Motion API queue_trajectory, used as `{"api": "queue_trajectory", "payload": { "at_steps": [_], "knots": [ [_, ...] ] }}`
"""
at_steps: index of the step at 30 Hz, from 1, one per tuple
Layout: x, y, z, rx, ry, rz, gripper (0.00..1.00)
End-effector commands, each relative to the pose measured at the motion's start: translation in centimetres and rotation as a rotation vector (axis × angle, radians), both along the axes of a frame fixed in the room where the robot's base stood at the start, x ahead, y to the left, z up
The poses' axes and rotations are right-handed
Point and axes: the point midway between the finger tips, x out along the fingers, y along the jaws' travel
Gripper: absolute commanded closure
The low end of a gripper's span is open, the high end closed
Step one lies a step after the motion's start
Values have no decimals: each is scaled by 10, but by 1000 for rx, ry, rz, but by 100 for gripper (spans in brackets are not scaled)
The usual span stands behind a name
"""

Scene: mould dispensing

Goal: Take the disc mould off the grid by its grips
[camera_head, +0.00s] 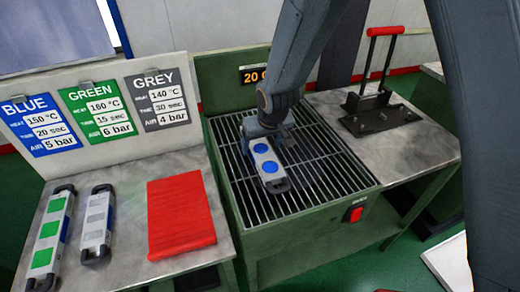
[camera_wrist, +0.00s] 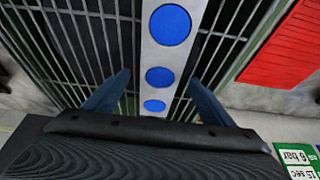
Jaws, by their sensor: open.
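The disc mould (camera_head: 267,159) is a pale bar with round blue discs. It lies on the dark bars of the grid (camera_head: 320,170), and its near black grip (camera_head: 278,186) shows. Its far end is hidden under my gripper (camera_head: 266,128). In the wrist view the mould (camera_wrist: 170,54) runs up the picture with several blue discs. My gripper (camera_wrist: 158,82) is open, with one finger on each side of the bar. I see nothing held, and I cannot tell whether the fingers touch the mould.
Left of the grid, a table holds a red mat (camera_head: 180,215), a mould with green squares (camera_head: 48,232) and one with grey marks (camera_head: 96,222). Behind it stands a board with settings (camera_head: 100,120). At right is a black press with a red handle (camera_head: 378,105). A red switch (camera_head: 354,214) sits on the front.

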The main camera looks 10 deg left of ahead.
Motion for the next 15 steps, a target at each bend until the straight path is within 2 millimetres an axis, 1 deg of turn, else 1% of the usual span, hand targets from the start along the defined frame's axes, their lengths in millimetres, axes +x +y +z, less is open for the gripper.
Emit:
{"api": "queue_trajectory", "payload": {
  "at_steps": [1, 5, 13, 14, 15],
  "knots": [
    [2, 1, -7, -1, 2, -1, 23],
    [4, 3, -14, 0, 1, -1, 23],
    [5, 4, -16, 1, 0, 0, 23],
    [5, 4, -16, 1, 0, 0, 27],
    [5, 4, -16, 1, 0, 0, 34]
  ]
}}
